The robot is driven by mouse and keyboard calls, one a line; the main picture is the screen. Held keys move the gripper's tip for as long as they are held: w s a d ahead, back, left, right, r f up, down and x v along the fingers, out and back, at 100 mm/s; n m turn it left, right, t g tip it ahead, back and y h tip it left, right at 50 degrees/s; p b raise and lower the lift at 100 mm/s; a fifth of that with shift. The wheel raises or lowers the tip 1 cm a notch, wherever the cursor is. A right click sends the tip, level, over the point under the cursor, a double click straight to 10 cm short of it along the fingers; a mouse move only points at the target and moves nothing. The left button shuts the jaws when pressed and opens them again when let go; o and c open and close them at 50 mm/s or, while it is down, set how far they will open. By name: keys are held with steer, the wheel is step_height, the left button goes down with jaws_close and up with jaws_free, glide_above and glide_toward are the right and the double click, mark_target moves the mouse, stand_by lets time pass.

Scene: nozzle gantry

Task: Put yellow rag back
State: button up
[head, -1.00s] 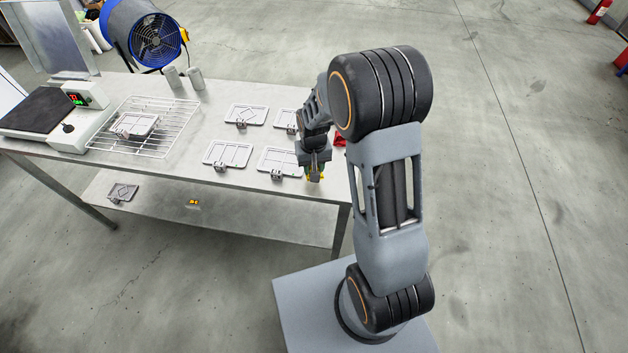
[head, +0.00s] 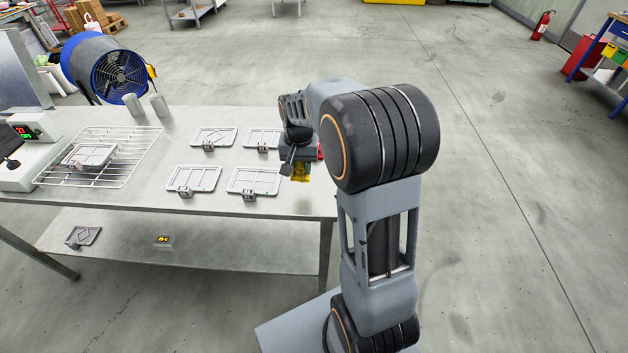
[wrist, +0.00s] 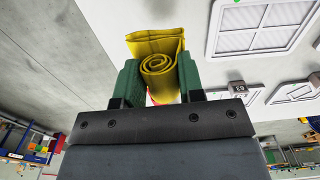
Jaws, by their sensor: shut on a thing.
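The yellow rag (head: 300,173) is a rolled cloth near the right end of the metal table, beside the front right tray. In the wrist view its spiral end and a loose flap show (wrist: 160,65). My gripper (head: 297,167) is shut on the rag, with a green finger on each side of it in the wrist view. I cannot tell whether the rag touches the table. A red thing (head: 320,152), mostly hidden by my arm, lies just behind the gripper.
Several grey trays with small clips, such as the front right tray (head: 254,181), stand left of the gripper. A wire rack (head: 120,150) with one tray and two grey cylinders (head: 158,105) are further left. A lower shelf (head: 210,245) holds another tray and a small black-and-yellow item.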

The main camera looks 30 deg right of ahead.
mark_target(313, 190)
steer(key=d+f, duration=0.3)
steer(key=f, duration=0.1)
steer(key=shift+s, duration=0.25)
steer(key=f, duration=0.2)
steer(key=shift+s+d+f+p, duration=0.1)
steer(key=shift+d+f+p, duration=0.25)
steer(key=shift+d, duration=0.05)
steer(key=shift+f, duration=0.55)
steer(key=shift+f, duration=0.1)
steer(key=o, duration=1)
steer(key=shift+c, duration=0.2)
